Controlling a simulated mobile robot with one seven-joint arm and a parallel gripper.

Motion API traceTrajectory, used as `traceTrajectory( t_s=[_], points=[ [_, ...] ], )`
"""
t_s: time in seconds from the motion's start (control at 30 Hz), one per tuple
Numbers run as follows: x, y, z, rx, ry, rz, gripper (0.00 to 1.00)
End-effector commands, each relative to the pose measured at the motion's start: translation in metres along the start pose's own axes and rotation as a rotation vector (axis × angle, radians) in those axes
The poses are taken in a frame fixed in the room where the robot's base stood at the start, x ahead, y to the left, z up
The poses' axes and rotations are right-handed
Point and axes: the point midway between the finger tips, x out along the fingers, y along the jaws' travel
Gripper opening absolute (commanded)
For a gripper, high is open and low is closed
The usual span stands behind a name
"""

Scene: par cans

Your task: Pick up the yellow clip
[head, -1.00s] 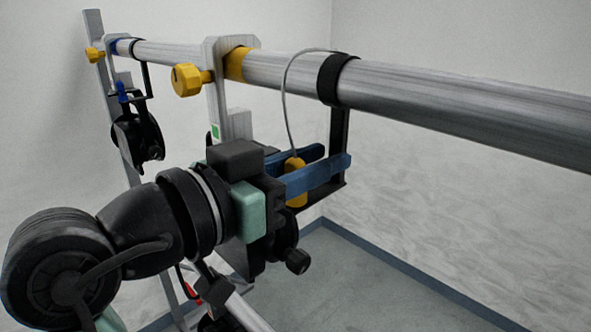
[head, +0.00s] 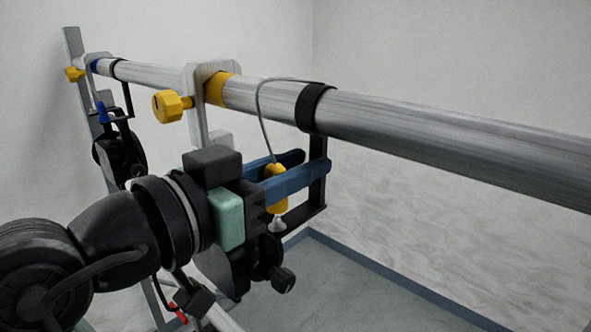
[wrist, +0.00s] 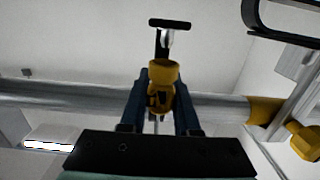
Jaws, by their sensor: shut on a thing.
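The yellow clip (head: 277,203) hangs at the end of a thin grey cable, below the metal pipe (head: 420,138). A silver tip (head: 279,224) shows under it. My gripper (head: 292,172) has blue fingers and is shut on the clip. In the wrist view the clip (wrist: 163,72) is upright between the two fingers (wrist: 160,90), with its silver end pointing up in the picture. The finger contact is partly hidden by the near finger in the head view.
The cable loops up to a black band (head: 312,108) on the pipe. A black bracket (head: 318,190) hangs from the band close to my fingertips. A metal clamp with a yellow knob (head: 170,105) stands left of my gripper. The right side below the pipe is clear.

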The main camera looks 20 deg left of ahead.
Motion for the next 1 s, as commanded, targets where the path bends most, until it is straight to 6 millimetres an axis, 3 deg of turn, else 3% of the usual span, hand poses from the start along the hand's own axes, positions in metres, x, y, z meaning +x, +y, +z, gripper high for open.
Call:
traceTrajectory(
  t_s=[0.07,0.17,0.5,0.7,1.0],
  points=[
    [-0.001,0.0,-0.017,0.001,0.0,0.001,0.0],
    [-0.021,-0.002,-0.009,0.0,0.002,-0.006,0.0],
    [-0.115,-0.002,-0.005,0.001,0.002,-0.008,0.0],
    [-0.157,-0.001,-0.003,0.001,0.0,-0.005,0.0],
    [-0.18,0.0,-0.002,0.0,0.0,-0.001,0.0]
  ],
)
